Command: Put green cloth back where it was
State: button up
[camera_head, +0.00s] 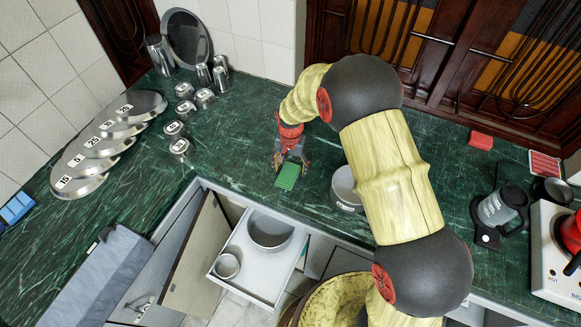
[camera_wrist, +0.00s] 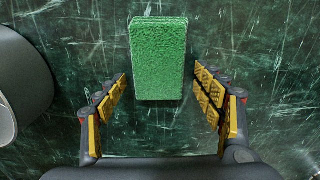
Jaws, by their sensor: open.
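The green cloth (camera_head: 288,176) is a small rectangular pad lying on the dark green marble counter. In the wrist view the green cloth (camera_wrist: 158,60) lies ahead of the fingertips, roughly centred between the two fingers, and nothing touches it. My gripper (camera_head: 290,158) is low over the counter just behind the cloth. In the wrist view my gripper (camera_wrist: 160,85) is open and empty, its yellow-padded fingers wide apart. The spot where the cloth was before cannot be told from these frames.
A metal pot (camera_head: 345,188) stands close to the right of the cloth. An open drawer (camera_head: 250,270) with pots is below the counter edge, beside an open cabinet door (camera_head: 195,255). Numbered lids (camera_head: 80,185) and small cups (camera_head: 173,128) stand left. A red block (camera_head: 480,140) lies right.

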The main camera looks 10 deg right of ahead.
notch_tip(320, 180, up, 13)
jog(key=p, duration=0.2)
notch_tip(320, 180, up, 11)
jog(key=n+t, duration=0.1)
send_over(291, 168)
jog(key=s+d, duration=0.3)
jog(key=s, duration=0.1)
jog(key=s+d+r+n+t, duration=0.2)
jog(key=s+r, duration=0.5)
jog(key=s, duration=0.5)
jog(key=s+d+r+n+t, duration=0.2)
jog(key=s+d+r, duration=0.3)
jog(key=s, duration=0.7)
notch_tip(291, 168, up, 2)
jog(key=shift+s+r+n+t, duration=0.1)
jog(key=shift+s+n+t, duration=0.1)
jog(key=shift+n+t, duration=0.1)
